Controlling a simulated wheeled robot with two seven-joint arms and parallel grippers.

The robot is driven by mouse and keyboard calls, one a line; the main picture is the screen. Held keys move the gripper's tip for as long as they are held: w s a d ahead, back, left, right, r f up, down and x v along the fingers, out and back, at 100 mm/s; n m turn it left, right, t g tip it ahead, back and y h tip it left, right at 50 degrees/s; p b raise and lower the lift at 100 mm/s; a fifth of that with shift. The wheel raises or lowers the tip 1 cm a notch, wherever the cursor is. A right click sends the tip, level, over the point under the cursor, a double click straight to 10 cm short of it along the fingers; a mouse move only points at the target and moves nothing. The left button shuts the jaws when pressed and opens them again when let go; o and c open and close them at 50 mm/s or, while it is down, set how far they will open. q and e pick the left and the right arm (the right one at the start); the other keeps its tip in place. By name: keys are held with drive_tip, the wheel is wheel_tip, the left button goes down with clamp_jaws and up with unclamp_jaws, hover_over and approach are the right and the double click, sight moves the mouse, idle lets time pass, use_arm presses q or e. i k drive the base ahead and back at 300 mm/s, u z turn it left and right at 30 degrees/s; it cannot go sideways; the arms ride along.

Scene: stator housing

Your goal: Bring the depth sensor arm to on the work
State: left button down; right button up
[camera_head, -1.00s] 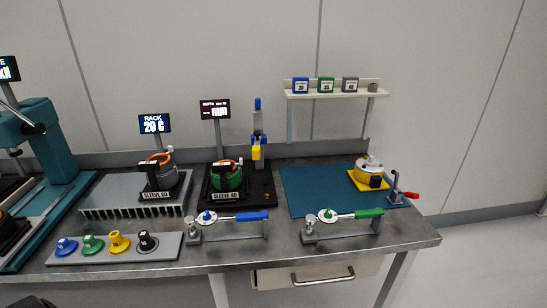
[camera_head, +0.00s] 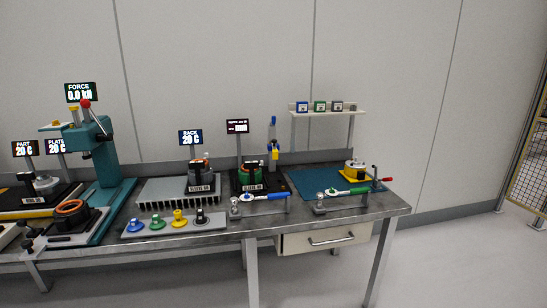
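The depth sensor station stands at the middle of the bench, with a black base, a blue and yellow sensor arm (camera_head: 274,152) on an upright post, and a small dark display (camera_head: 237,127) whose text is too small to read. The sensor arm is at the right side of the base. A green work holder (camera_head: 250,178) with a dark labelled block sits on the base, left of the sensor arm. The sensor arm appears beside the work, not over it. Neither of my grippers shows in the view.
A teal press (camera_head: 92,150) stands at the left, beside a finned rack (camera_head: 160,192). A row of coloured knobs (camera_head: 178,218) lies in front. Blue-handled (camera_head: 265,197) and green-handled (camera_head: 348,192) tools rest on stands near the front edge. A teal mat (camera_head: 308,182) is at the right.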

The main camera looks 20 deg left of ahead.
sight(274, 141)
drive_tip(key=z, duration=0.4)
drive_tip(key=i, duration=0.55)
drive_tip(key=z, duration=0.65)
drive_tip(key=i, duration=1.9)
drive_tip(key=u, duration=1.25)
drive_tip(key=i, duration=0.65)
drive_tip(key=u, duration=0.65)
